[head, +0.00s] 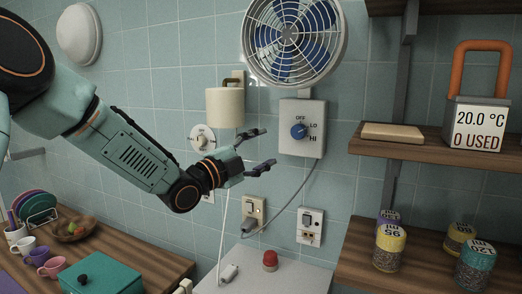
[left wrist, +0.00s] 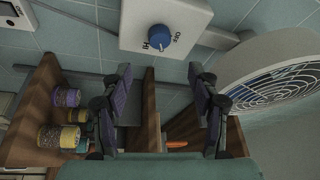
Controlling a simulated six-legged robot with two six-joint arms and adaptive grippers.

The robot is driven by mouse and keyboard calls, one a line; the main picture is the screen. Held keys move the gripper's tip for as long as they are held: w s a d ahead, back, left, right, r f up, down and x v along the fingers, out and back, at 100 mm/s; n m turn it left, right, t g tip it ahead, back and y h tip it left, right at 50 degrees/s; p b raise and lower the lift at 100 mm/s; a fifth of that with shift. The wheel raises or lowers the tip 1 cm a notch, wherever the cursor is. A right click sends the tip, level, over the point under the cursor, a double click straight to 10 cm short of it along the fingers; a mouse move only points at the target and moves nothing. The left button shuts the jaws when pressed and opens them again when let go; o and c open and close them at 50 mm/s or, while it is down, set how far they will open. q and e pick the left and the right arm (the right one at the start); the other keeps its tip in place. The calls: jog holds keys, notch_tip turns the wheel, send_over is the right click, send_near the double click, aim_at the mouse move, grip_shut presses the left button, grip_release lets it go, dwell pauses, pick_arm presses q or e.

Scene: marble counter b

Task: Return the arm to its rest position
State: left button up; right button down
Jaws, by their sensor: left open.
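My left arm reaches in from the left in the head view. Its gripper (head: 262,151) is open and empty, in front of the tiled wall. It is to the left of and a little below a grey control box (head: 303,141) with a blue knob (head: 298,131). In the left wrist view the open fingers (left wrist: 163,92) have nothing between them, and the blue knob (left wrist: 158,37) shows above them. My right gripper is in neither view.
A wall fan (head: 293,40) hangs above the box. Wooden shelves (head: 430,140) at right hold jars and a weight-like block (head: 477,122). A counter (head: 140,240) with cups and a teal box (head: 103,275) lies below the arm. A cream cylinder (head: 225,108) hangs behind the gripper.

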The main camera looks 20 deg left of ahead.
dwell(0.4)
pick_arm(q)
jog(key=s+d+f+n+g+y+b, duration=0.15)
jog(key=s+f+n+g, duration=0.35)
jog(key=f, duration=0.7)
jog(key=s+d+f+n+g+y+b, duration=0.1)
jog(key=s+f+n+y+b, duration=0.15)
jog(key=f+n, duration=0.7)
jog(key=s+d+f+n+g+y+b, duration=0.1)
jog(key=s+f+n+g+b, duration=0.3)
jog(key=f, duration=1.1)
jog(key=s+f+g+y+b, duration=0.1)
jog(key=s+f+g+b, duration=0.3)
jog(key=s+f, duration=1)
jog(key=s+f+n+g+y+b, duration=0.1)
jog(key=s+f+g+b, duration=0.3)
jog(key=s+f, duration=1)
jog(key=s, duration=0.6)
jog(key=shift+s+d+f, duration=0.4)
